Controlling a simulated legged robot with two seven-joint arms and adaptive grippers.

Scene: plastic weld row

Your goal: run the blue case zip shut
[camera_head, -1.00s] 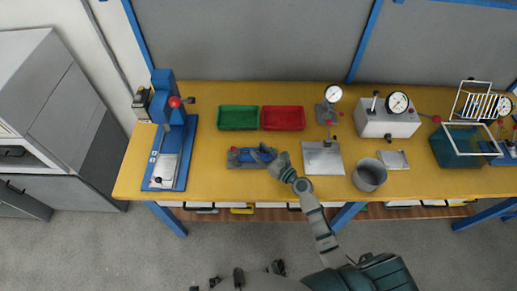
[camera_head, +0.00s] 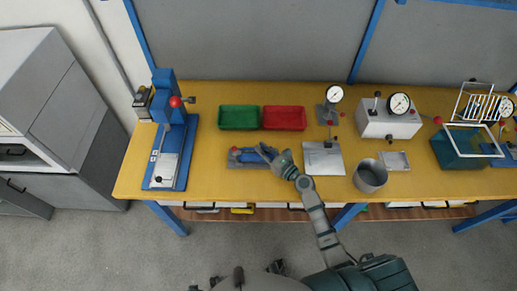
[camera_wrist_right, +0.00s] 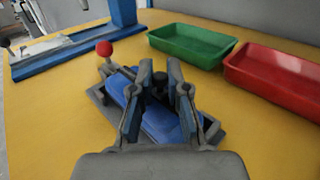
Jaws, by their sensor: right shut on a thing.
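The blue case (camera_head: 245,156) lies in a grey holder (camera_head: 232,164) near the front of the yellow bench; it also shows in the right wrist view (camera_wrist_right: 162,124). My right gripper (camera_head: 265,151) is over the right part of the case. In the right wrist view my right gripper (camera_wrist_right: 160,76) has its fingers on either side of a small dark piece above the case, which looks like the zip pull. The fingers hide much of the zip line, so I cannot tell how far it is closed. My left gripper is out of view.
A red knob (camera_wrist_right: 104,48) stands at the holder's left end. Behind are a green tray (camera_head: 239,118) and a red tray (camera_head: 284,118). A blue press (camera_head: 172,130) stands left. A metal plate stand (camera_head: 323,160) and a grey cup (camera_head: 370,177) stand right.

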